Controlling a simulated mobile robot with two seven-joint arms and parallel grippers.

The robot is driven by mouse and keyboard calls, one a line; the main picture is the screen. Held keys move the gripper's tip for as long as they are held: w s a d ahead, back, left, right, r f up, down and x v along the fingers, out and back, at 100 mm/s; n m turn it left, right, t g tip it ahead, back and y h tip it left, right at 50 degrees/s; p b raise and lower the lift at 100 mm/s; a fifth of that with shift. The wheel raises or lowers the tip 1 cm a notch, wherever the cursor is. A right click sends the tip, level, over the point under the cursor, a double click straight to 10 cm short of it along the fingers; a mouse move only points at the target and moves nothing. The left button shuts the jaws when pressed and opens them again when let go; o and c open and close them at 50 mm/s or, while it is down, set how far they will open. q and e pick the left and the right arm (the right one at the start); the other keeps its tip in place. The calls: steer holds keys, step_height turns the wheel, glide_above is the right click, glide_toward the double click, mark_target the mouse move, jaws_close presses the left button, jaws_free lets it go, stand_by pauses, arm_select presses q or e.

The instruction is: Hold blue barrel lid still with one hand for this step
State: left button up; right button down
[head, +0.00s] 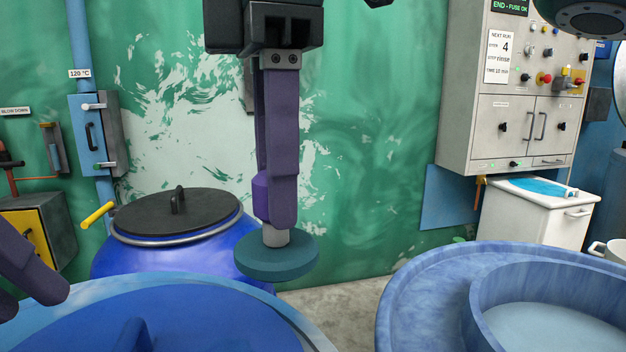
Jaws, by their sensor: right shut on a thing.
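A blue barrel (205,252) stands at the back left. Its round black lid (215,217) with an upright handle (178,200) lies on top, inside a metal ring. My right gripper (275,232) comes down from the top centre. It is shut on the pale grey knob of a teal disc (290,262), which hangs level in front of the barrel's right side. The disc hides part of the barrel. My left gripper (32,292) is at the lower left edge, partly cut off; its purple fingers look apart, with nothing seen between them. Neither gripper is on the black lid.
A large blue round vessel (225,322) fills the lower left, with a blue handle-like part. A blue basin (425,285) stands at the lower right. A yellow-ended lever (98,215) is beside the barrel. A control cabinet (478,95) and white bin (535,215) stand at right.

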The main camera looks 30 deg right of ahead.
steer(key=n, duration=0.2)
steer(key=a+n, duration=0.1)
steer(key=w+n, duration=0.1)
steer(key=n, duration=0.1)
steer(key=shift+a+r+n, duration=0.2)
steer(key=shift+a+n, duration=0.1)
steer(key=n, duration=0.2)
steer(key=shift+w+a+r+n, duration=0.1)
steer(key=shift+w+a+n, duration=0.05)
steer(key=shift+a+n, duration=0.2)
arm_select(q)
steer(key=x, duration=1.2)
arm_select(e)
steer(key=n, duration=0.2)
steer(key=a+n, duration=0.1)
steer(key=n, duration=0.2)
steer(key=w+a+n, duration=0.1)
steer(key=n, duration=0.2)
steer(key=shift+r+n, duration=0.25)
arm_select(q)
jaws_close()
arm_select(e)
steer(key=shift+s, duration=0.1)
